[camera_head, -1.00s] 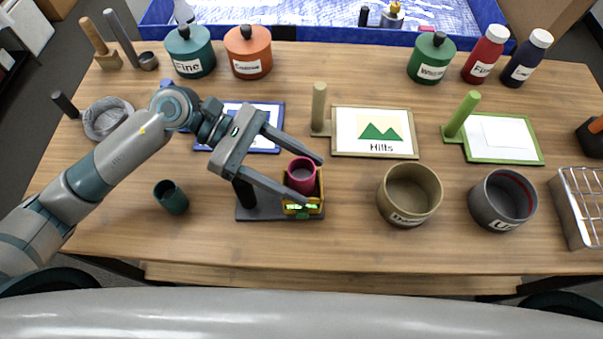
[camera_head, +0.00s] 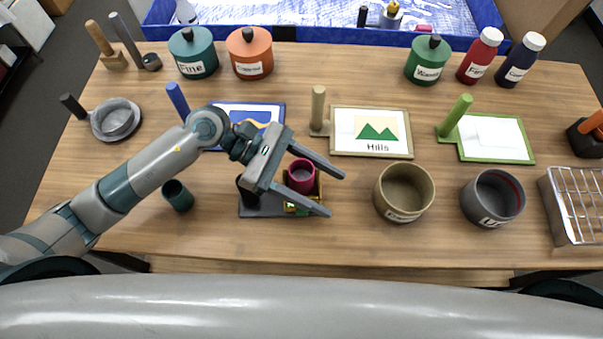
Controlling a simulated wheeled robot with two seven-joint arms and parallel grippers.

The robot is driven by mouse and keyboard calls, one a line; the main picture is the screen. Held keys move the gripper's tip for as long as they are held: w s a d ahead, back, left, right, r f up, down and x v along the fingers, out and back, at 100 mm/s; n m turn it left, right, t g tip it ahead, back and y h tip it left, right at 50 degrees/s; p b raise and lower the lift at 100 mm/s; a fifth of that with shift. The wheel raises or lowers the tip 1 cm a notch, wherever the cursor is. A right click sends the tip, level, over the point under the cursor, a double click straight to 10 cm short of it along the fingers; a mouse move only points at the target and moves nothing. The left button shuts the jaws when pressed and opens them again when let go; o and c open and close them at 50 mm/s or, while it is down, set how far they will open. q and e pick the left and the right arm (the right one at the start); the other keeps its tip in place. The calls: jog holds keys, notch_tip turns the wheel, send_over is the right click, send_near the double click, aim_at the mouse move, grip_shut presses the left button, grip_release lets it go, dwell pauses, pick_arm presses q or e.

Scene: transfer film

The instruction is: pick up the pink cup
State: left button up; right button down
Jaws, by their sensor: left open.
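The pink cup (camera_head: 301,177) stands upright in a small yellow-brown holder (camera_head: 318,190) on a dark grey base (camera_head: 262,207), near the front middle of the table. My left gripper (camera_head: 337,194) is open, with one finger on the far side of the cup and one on the near side. The fingertips reach past the cup to the right. In this view the cup shows between the fingers; I cannot tell whether they touch it. The near finger hides part of the holder. My right gripper is not in view.
A dark green cup (camera_head: 178,196) stands left of the base. A tan bowl (camera_head: 404,192) and a grey bowl (camera_head: 492,198) stand to the right, with a wire rack (camera_head: 577,205) beyond. Framed screens, one a Hills picture (camera_head: 372,132), lie behind. Lidded pots (camera_head: 193,54) line the back.

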aim_at(312, 173)
pick_arm(q)
jog(key=shift+c, duration=0.4)
jog(key=c, duration=1.2)
jog(key=shift+r, duration=0.15)
notch_tip(312, 173, up, 3)
jog(key=shift+r+b, duration=0.1)
jog(key=shift+b, duration=1)
jog(key=shift+s+d+r+p, duration=0.8)
jog(key=shift+s+r, duration=0.45)
jog(key=shift+s, duration=0.55)
jog(key=shift+s+d+r+p, duration=0.55)
jog(key=shift+s+r+p, duration=0.6)
jog(key=shift+s, duration=0.7)
jog(key=shift+s+d+r+p, duration=0.7)
jog(key=shift+s+r, duration=0.7)
jog(key=shift+s, duration=0.4)
